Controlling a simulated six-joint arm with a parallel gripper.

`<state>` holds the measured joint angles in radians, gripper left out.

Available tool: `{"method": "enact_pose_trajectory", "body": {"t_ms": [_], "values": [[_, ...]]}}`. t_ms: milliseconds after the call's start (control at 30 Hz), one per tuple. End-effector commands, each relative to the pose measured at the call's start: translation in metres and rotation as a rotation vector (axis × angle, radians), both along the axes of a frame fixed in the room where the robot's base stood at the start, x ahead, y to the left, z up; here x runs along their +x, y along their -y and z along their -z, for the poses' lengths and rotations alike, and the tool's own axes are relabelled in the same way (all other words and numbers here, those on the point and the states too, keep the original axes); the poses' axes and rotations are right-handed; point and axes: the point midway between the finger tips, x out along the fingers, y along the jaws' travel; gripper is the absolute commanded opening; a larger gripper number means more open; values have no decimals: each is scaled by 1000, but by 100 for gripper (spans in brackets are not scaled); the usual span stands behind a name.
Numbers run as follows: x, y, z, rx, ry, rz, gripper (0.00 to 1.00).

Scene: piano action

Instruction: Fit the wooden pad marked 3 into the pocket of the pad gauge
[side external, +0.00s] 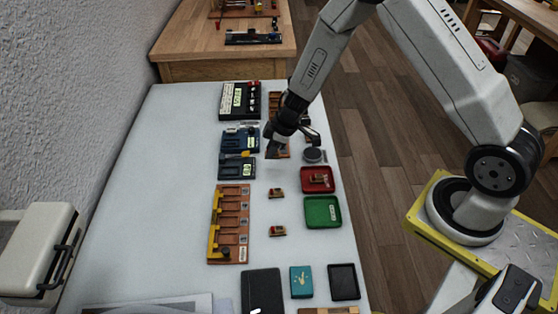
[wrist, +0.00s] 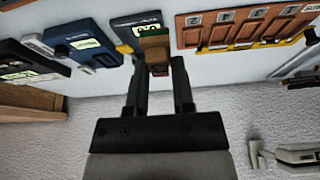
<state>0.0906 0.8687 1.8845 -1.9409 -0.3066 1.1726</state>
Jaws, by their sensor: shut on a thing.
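My gripper (side external: 273,150) is shut on a small wooden pad (wrist: 155,45), which shows between the fingertips in the wrist view. No number can be read on it. A dark grey gauge with a yellow tab and a green display (side external: 237,167), which looks like the pad gauge, lies left of and slightly below my gripper in the side view. In the wrist view the gauge (wrist: 128,24) is behind the held pad and partly covered by it. Its pocket is hidden, and I cannot tell whether the pad touches it.
A blue device (side external: 240,140) and a black one (side external: 239,100) stand behind the gauge. A brown numbered rack (side external: 229,251) lies in front. Two small blocks (side external: 277,193) (side external: 277,230) lie beside it, near a red tray (side external: 328,188) and a green tray (side external: 323,211).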

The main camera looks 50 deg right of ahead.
Motion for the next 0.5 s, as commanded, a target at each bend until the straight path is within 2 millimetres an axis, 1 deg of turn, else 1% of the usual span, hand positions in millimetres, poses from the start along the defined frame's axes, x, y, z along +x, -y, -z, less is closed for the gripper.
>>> {"method": "enact_pose_trajectory", "body": {"t_ms": [167, 267, 500], "values": [[10, -6, 2, 5, 2, -8, 0], [20, -12, 4, 10, 4, -15, 0], [56, -35, 10, 18, 6, -37, 0]]}}
